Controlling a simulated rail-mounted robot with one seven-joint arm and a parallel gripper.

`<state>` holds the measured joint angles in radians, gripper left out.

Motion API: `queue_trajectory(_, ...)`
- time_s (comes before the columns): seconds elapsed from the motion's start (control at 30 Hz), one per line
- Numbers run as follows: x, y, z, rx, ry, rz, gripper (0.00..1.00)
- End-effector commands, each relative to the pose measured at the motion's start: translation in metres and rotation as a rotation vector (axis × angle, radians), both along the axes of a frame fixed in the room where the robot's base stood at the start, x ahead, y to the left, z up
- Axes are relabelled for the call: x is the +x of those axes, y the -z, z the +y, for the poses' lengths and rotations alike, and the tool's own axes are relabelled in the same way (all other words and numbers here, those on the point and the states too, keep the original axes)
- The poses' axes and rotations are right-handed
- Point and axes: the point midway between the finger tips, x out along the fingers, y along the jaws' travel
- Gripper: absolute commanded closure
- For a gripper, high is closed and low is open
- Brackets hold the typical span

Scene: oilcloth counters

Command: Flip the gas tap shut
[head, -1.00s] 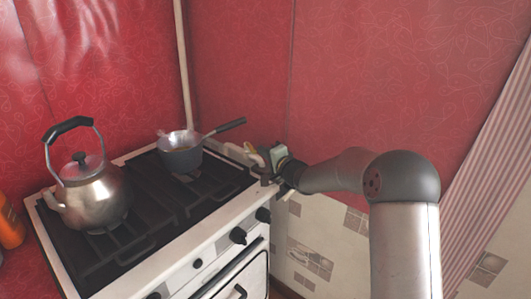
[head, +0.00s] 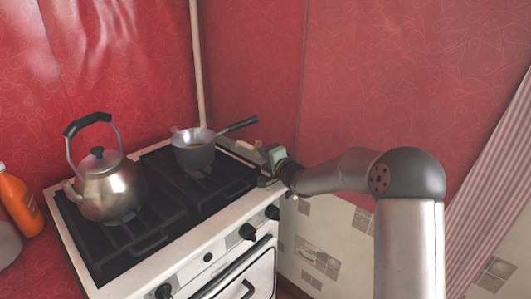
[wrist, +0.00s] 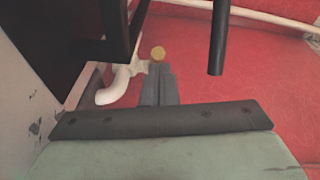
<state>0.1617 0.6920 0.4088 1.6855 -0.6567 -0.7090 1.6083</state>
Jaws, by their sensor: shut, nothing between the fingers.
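A white bent pipe (wrist: 122,86) with a round brass-yellow end piece (wrist: 158,53) beside it shows in the wrist view, by the stove's dark side; this looks like the gas tap and its pipe. My gripper (wrist: 158,70) is shut and empty, its fingertips just below the yellow piece in the picture. I cannot tell whether they touch it. In the head view my gripper's green-grey body (head: 277,156) is at the stove's back right corner and hides most of the tap. A small part of the pale pipe (head: 246,147) shows behind the stove.
The white stove (head: 222,226) carries a kettle (head: 110,190) and a saucepan (head: 194,155), whose dark handle (head: 238,125) points towards the corner. The handle-like dark bar (wrist: 218,40) hangs right of my fingers. An orange bottle (head: 20,203) stands left. Red walls close the corner.

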Motion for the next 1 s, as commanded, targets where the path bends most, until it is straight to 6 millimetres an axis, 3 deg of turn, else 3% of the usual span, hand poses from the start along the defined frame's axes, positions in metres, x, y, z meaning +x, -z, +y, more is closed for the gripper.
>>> queue_trajectory(0.5, -0.004, 0.0, 0.031, 0.001, -0.001, -0.001, 1.0)
queue_trajectory(1.0, -0.003, 0.0, 0.035, 0.001, 0.0, -0.001, 1.0)
